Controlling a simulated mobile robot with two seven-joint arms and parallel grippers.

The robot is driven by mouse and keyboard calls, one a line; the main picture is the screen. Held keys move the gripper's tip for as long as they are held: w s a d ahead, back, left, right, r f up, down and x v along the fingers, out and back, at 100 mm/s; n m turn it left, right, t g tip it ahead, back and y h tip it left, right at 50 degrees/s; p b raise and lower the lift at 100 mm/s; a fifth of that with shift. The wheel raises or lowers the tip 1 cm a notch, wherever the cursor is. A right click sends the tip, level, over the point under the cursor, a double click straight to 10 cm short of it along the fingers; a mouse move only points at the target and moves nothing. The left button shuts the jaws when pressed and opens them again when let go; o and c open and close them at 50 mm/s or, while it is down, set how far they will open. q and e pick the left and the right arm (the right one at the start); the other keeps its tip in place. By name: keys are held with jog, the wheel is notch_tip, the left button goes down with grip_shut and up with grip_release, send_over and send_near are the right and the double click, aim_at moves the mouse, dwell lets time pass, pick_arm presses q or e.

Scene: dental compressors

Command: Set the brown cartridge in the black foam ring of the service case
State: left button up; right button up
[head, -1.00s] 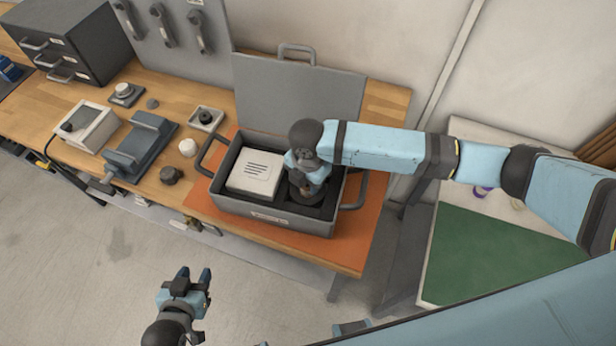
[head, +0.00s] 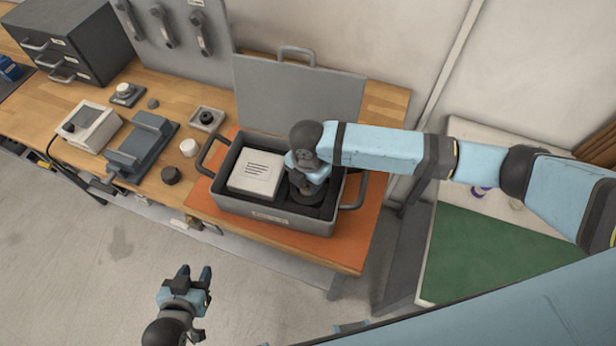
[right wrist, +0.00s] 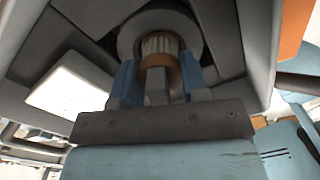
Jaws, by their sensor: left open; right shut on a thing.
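The grey service case (head: 262,214) stands open on the bench with its lid raised behind it. My right gripper (right wrist: 160,75) points down into the right half of the case; in the head view my own wrist hides its fingers. In the right wrist view its blue fingers are shut on the brown cartridge (right wrist: 160,59), which has a pale ribbed part. The dark foam ring (right wrist: 128,38) surrounds the cartridge in that view; I cannot tell how deep the cartridge sits. My left gripper (head: 194,274) is open and empty over the floor, in front of the bench.
A white box (head: 255,174) with dark lines fills the case's left half. The case stands on an orange mat (head: 345,250). Left of it are a dark knob (head: 170,175), a white cylinder (head: 188,147) and a grey fixture (head: 140,146). A green-topped surface (head: 490,260) lies to the right.

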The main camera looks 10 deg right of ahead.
jog(key=shift+f+b, duration=0.3)
jog(key=shift+f, duration=0.3)
dwell(0.4)
jog(key=o, duration=0.6)
jog(key=shift+o, duration=0.2)
notch_tip(320, 180, up, 3)
jog(key=p, duration=0.3)
jog(key=shift+r, duration=0.2)
jog(key=shift+r+p, duration=0.75)
jog(key=shift+r, duration=3.05)
